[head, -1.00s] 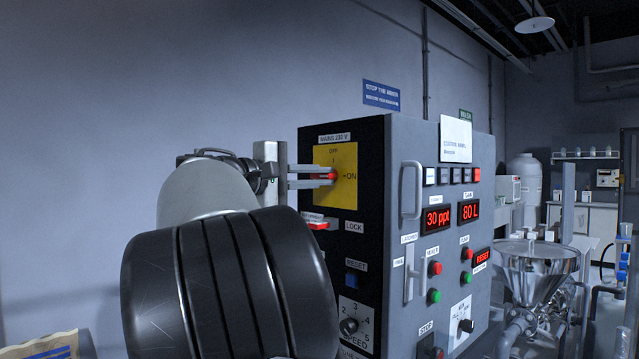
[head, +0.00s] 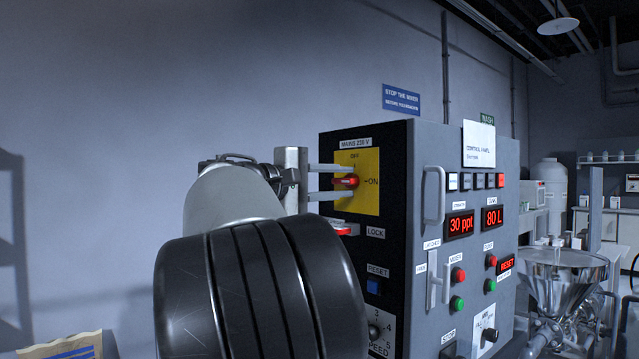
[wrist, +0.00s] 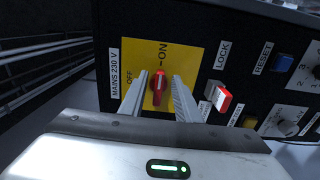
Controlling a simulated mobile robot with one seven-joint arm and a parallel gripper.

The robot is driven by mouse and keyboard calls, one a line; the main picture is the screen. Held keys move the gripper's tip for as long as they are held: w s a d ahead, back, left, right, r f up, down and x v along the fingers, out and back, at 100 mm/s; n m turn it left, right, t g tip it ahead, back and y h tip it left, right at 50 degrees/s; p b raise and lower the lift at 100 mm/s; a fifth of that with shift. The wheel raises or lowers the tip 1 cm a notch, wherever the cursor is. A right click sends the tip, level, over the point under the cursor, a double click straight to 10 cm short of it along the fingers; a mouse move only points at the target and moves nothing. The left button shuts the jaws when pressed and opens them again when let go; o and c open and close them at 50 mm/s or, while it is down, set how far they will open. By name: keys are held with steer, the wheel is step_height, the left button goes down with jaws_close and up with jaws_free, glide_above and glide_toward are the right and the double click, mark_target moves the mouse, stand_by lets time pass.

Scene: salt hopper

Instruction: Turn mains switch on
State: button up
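The mains switch (head: 345,182) is a red rotary handle on a yellow plate (head: 367,200), on the dark side face of the control cabinet. In the head view the handle lies level, in line with the ON label at its right. In the wrist view the handle (wrist: 158,88) stands upright, its marked end towards ON; OFF is at the left. My gripper (head: 336,181) is open, with one finger above and one below the handle. In the wrist view its fingers (wrist: 160,88) flank the handle with a visible gap on each side.
A red-and-white LOCK part (head: 343,230) sits just below the plate, close to the lower finger. Below it are a blue RESET button (head: 373,287) and a speed knob (head: 375,331). A cabinet handle (head: 433,195) sticks out on the front face. A steel hopper (head: 562,275) stands at the right.

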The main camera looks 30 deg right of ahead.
steer(key=s+a+p, duration=0.1)
steer(key=a, duration=1.6)
steer(key=shift+s+p, duration=0.15)
steer(key=shift+p, duration=0.25)
